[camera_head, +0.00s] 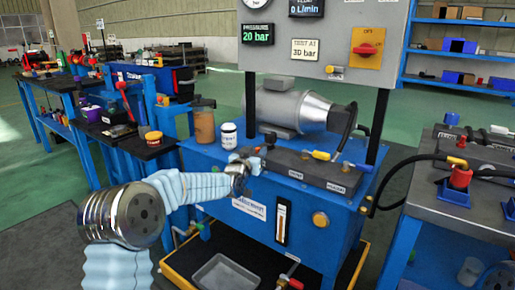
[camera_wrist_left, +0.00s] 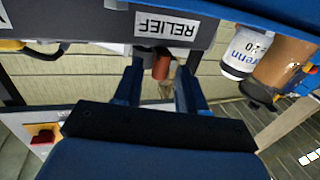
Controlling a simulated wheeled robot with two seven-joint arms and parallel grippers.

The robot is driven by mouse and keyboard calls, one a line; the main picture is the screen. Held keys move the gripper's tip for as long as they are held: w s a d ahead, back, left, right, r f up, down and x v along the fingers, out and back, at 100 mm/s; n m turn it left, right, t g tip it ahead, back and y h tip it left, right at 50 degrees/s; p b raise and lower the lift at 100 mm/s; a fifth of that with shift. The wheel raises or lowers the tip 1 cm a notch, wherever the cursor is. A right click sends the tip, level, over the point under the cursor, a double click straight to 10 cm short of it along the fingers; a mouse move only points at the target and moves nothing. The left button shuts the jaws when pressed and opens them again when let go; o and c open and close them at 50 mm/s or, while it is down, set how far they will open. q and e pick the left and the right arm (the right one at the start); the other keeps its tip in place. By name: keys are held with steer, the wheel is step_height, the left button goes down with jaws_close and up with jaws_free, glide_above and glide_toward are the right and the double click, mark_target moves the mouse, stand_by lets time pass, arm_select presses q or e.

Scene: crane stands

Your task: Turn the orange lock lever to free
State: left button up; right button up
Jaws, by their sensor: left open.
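A small orange-brown piece (camera_wrist_left: 162,68), probably the lock lever, shows in the left wrist view beside the white RELIEF label (camera_wrist_left: 166,28). My left gripper (camera_wrist_left: 160,76) is open, with one finger on each side of this piece in the picture. I cannot tell whether a finger touches it. In the head view my left gripper (camera_head: 240,168) is at the left end of the dark valve block (camera_head: 312,168) on the blue bench, where a small orange spot (camera_head: 257,149) shows just beyond it. The lever's exact angle is hidden. My right gripper is not in view.
A white jar (camera_head: 228,136) and a brown container (camera_head: 204,126) stand just left of the gripper. A yellow-handled valve (camera_head: 321,155) is on the block. The motor (camera_head: 290,106) and the gauge panel (camera_head: 325,40) are behind. A grey tray (camera_head: 224,272) lies below.

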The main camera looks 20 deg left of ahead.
arm_select(q)
steer(key=shift+w+d, duration=0.1)
steer(key=shift+w, duration=0.9)
steer(key=shift+c, duration=0.3)
jaws_close()
